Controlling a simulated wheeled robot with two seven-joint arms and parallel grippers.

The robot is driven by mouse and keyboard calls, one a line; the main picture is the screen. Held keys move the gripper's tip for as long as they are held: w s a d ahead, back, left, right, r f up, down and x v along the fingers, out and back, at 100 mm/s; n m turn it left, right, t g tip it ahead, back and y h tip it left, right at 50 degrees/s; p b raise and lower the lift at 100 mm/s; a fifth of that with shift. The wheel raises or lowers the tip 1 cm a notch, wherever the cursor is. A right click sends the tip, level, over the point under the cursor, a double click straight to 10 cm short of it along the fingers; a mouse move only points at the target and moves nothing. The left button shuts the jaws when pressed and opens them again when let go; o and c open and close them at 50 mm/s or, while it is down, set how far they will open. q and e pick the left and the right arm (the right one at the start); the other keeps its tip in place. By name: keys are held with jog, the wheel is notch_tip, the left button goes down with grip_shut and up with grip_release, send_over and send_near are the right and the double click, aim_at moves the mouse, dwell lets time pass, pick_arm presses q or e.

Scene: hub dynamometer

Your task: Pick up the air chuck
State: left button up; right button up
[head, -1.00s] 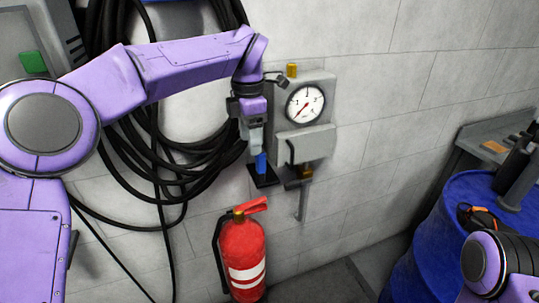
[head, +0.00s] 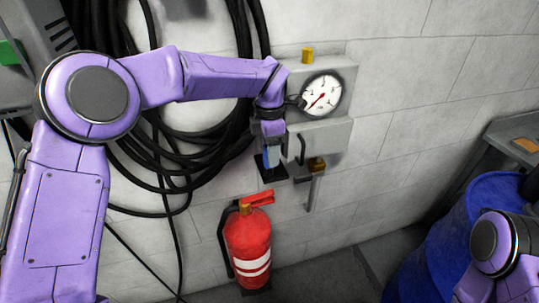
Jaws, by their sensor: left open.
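A small blue part (head: 266,160), which looks like the air chuck, stands upright at a black bracket (head: 272,174) beside the lower left of the grey gauge box (head: 325,138). My left gripper (head: 269,150) reaches down over it from above, with open jaws close around or beside its top. I cannot tell whether the fingers touch it. The gripper and wrist hide the upper part of the blue piece. My right arm shows at the lower right, but its gripper is out of view.
The box carries a round dial (head: 322,96) and a yellow knob (head: 307,55). A black hose coil (head: 180,165) hangs behind my left arm. A red fire extinguisher (head: 248,240) stands below. A blue drum (head: 450,225) is at right. Bare wall lies between.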

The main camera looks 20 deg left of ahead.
pick_arm(q)
jog(key=shift+s+a, duration=0.1)
jog(key=shift+s, duration=0.1)
jog(key=shift+c, duration=0.9)
grip_shut()
